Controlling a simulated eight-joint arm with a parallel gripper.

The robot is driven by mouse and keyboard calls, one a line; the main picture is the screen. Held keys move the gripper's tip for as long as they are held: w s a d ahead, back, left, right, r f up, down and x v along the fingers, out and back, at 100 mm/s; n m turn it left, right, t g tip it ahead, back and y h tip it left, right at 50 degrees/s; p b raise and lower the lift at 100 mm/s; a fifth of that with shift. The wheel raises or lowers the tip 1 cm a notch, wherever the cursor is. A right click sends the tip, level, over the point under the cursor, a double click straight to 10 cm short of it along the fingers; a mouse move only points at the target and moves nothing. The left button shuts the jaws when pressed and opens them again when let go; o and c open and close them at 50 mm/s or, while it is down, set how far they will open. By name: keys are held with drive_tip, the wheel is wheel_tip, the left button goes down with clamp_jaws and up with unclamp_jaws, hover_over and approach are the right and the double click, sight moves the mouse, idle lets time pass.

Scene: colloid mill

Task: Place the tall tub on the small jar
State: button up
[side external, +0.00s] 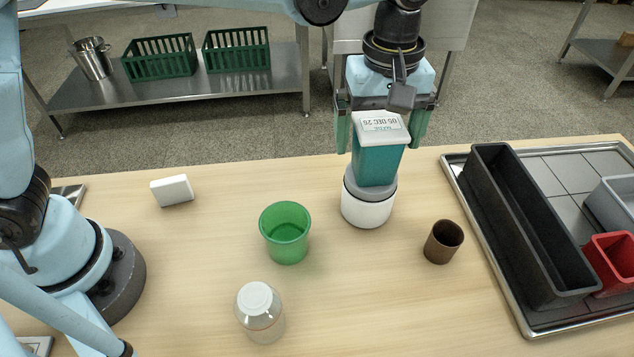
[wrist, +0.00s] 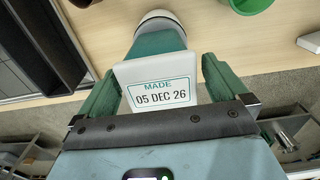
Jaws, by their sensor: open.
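The tall tub (side external: 377,165) is teal with a white lid carrying a date label. It stands upright on the grey lid of a squat white jar (side external: 367,211), its base appearing to rest there. The tub (wrist: 155,84) and part of the jar's rim (wrist: 160,17) also show in the wrist view. My gripper (side external: 382,142) is open and points down over the tub, one green finger on each side. In the wrist view my gripper (wrist: 160,68) shows gaps between both fingers and the lid.
A green cup (side external: 286,234), a clear jar with a white lid (side external: 260,311), a brown cup (side external: 443,242) and a white block (side external: 172,190) stand on the wooden table. At right, a metal-rimmed tray (side external: 452,163) holds a long black bin (side external: 530,230), a red bin (side external: 612,262) and a grey bin.

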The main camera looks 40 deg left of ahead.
wheel_tip(320, 180, up, 9)
drive_tip(key=shift+f, duration=0.1)
drive_tip(key=shift+r, duration=0.25)
drive_tip(key=shift+a+r, duration=0.15)
drive_tip(key=shift+a, duration=0.1)
drive_tip(key=s+a+f+m+t+h, duration=0.1)
drive_tip(key=a+m+t, duration=0.1)
drive_tip(key=a, duration=0.5)
drive_tip(key=s+a+f+m+t, duration=0.1)
drive_tip(key=s+a+m, duration=0.1)
drive_tip(key=a, duration=0.5)
drive_tip(key=s+a+f+m+t+y, duration=0.1)
drive_tip(key=s+a+f+m+t, duration=0.3)
drive_tip(key=a+f, duration=0.4)
drive_tip(key=s+a+m, duration=0.1)
drive_tip(key=s+a, duration=0.1)
drive_tip(key=shift+s+f, duration=0.25)
drive_tip(key=shift+s, duration=0.05)
